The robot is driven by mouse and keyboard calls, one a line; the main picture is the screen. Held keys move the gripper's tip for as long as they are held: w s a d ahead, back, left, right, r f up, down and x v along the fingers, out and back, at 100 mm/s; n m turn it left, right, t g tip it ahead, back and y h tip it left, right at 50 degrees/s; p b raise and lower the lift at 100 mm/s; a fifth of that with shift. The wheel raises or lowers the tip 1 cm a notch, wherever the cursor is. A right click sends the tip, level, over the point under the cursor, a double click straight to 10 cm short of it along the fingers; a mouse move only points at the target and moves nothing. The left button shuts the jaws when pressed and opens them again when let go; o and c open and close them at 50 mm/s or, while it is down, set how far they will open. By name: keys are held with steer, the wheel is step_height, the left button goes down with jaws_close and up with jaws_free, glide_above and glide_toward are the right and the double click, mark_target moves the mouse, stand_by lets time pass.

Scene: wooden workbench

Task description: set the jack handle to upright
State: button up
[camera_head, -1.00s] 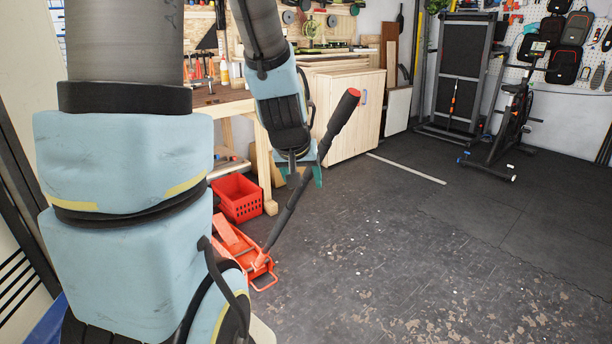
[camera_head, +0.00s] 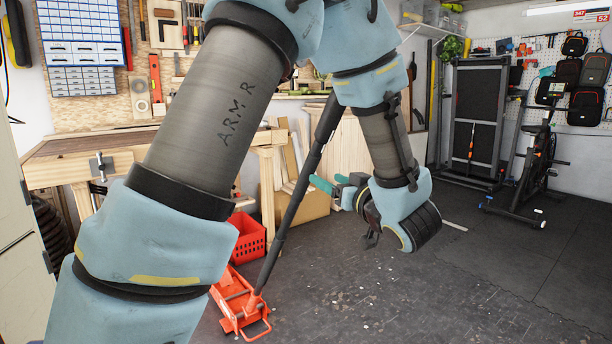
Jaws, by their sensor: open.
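The red floor jack (camera_head: 236,302) stands on the dark floor at the lower middle of the head view. Its long black handle (camera_head: 290,215) rises from the jack and leans to the right. The handle's top end is hidden behind my arm. My gripper (camera_head: 327,184), with teal fingers, is just right of the handle's middle and points left towards it. It is open, and no thing shows between the fingers. I cannot tell whether a fingertip touches the handle. My arm covers part of the view left of the jack.
A red plastic crate (camera_head: 246,240) stands behind the jack, near the legs of the wooden workbench (camera_head: 75,160). A cardboard box (camera_head: 300,203) is behind the handle. An exercise bike (camera_head: 527,175) and a folded treadmill (camera_head: 477,120) stand at the back right. The floor at the right front is clear.

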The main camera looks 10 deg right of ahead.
mark_target(312, 170)
steer(key=x, duration=1)
steer(key=shift+w+p, duration=0.1)
steer(key=shift+p, duration=0.2)
steer(key=shift+c, duration=0.2)
jaws_close()
stand_by(0.8)
